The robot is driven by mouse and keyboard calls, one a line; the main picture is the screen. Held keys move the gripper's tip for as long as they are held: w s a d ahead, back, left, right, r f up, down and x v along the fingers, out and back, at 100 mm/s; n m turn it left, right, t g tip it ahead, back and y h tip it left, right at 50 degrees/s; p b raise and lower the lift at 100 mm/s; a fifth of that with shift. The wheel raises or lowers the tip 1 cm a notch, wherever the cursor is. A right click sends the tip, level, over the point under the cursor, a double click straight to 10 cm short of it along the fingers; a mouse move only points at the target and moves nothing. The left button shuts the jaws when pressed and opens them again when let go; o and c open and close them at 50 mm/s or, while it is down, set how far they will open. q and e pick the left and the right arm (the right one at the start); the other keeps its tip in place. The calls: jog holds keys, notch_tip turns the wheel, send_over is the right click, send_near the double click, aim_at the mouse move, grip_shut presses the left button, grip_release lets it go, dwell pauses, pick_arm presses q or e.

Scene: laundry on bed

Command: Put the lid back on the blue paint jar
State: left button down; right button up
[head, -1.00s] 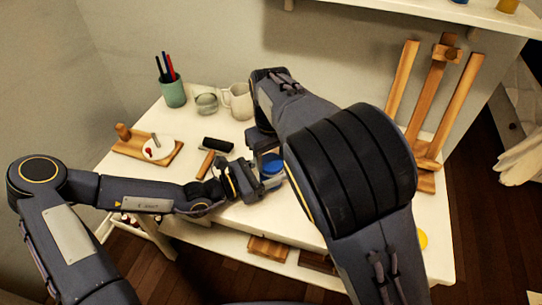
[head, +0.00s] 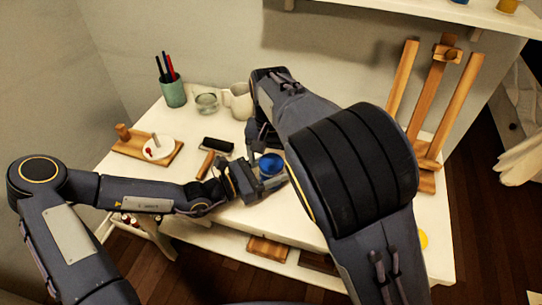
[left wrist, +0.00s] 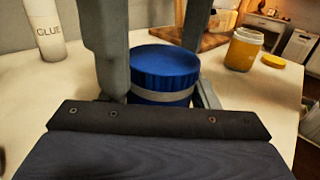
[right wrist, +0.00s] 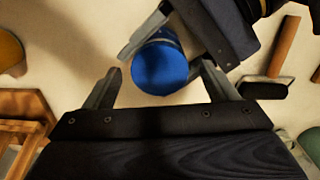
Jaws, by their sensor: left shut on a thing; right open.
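The blue paint jar (left wrist: 160,97) stands upright, with a ridged blue lid (left wrist: 165,65) sitting on its top above a pale band; I cannot tell how tight it is. The lid also shows from above in the right wrist view (right wrist: 160,68) and in the head view (head: 271,164). My left gripper (head: 262,184) is shut around the jar's body below the lid. My right gripper (right wrist: 160,72) is open over the jar, its fingers on either side of the lid and apart from it. My right arm hides part of the table in the head view.
A yellow paint jar (left wrist: 244,48) stands open with its yellow lid (left wrist: 273,61) beside it. A glue bottle (left wrist: 46,35), mug (head: 238,101), pen cup (head: 173,93) and wooden board (head: 135,149) are on the table. An easel (head: 432,100) stands at the right.

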aim_at(261, 174)
notch_tip(261, 174, up, 12)
dwell(0.4)
pick_arm(q)
jog(key=shift+c, duration=2.2)
grip_release()
jog(key=v, duration=0.8)
pick_arm(e)
jog(key=shift+r, duration=0.15)
